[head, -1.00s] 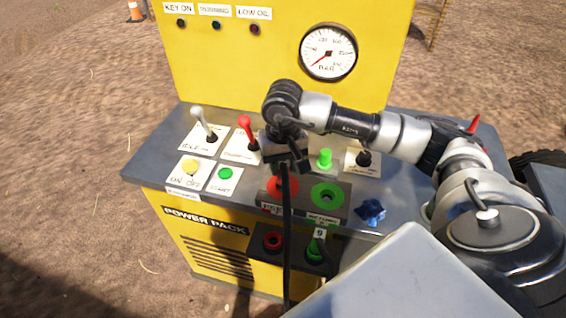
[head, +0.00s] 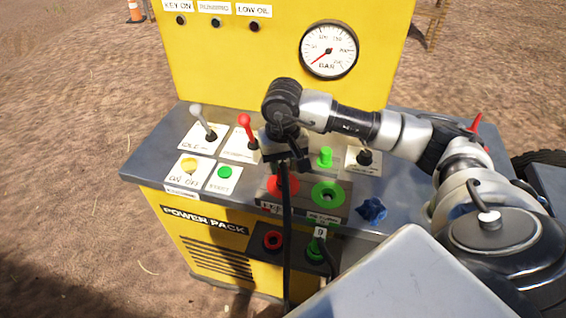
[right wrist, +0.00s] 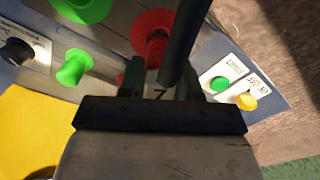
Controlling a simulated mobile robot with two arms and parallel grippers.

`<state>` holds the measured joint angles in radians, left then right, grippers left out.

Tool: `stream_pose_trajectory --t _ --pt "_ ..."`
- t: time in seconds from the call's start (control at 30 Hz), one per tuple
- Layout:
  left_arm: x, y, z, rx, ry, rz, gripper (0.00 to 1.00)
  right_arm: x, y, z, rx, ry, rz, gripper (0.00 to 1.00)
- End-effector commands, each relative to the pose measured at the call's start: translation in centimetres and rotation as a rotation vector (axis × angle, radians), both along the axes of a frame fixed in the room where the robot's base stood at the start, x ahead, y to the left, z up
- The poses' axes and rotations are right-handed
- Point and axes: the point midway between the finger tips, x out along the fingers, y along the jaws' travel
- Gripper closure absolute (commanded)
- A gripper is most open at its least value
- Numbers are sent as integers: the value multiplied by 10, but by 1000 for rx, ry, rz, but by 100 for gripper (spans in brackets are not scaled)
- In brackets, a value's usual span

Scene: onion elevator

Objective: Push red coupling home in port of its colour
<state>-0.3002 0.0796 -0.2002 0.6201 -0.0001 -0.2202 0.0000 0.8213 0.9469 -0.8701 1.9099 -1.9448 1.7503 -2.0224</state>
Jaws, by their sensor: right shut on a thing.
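My right gripper (head: 287,160) is above the red port (head: 275,188) on the power pack's top and is shut on the red coupling's black hose end. The hose (head: 287,240) hangs down in front of the red port and hides part of it. In the right wrist view the gripper (right wrist: 160,85) has the black hose (right wrist: 180,45) between its fingers, with the red port (right wrist: 150,22) just beyond. The coupling's own red body cannot be made out, so I cannot tell how deep it sits. My left gripper is not in view.
The green port (head: 327,195) is right of the red one. Below are a red ring (head: 272,241) and a green coupling (head: 316,246) in a dark holder. A red lever (head: 245,124), a green knob (head: 325,157) and a blue crumpled thing (head: 371,209) are close by.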

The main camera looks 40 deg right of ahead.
Motion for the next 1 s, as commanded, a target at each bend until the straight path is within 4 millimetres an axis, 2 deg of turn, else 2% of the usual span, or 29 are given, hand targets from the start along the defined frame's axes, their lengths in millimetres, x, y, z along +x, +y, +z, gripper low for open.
stream_pose_trajectory --t 1.0 --pt "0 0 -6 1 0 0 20 0 0 -2 0 0 0 98"
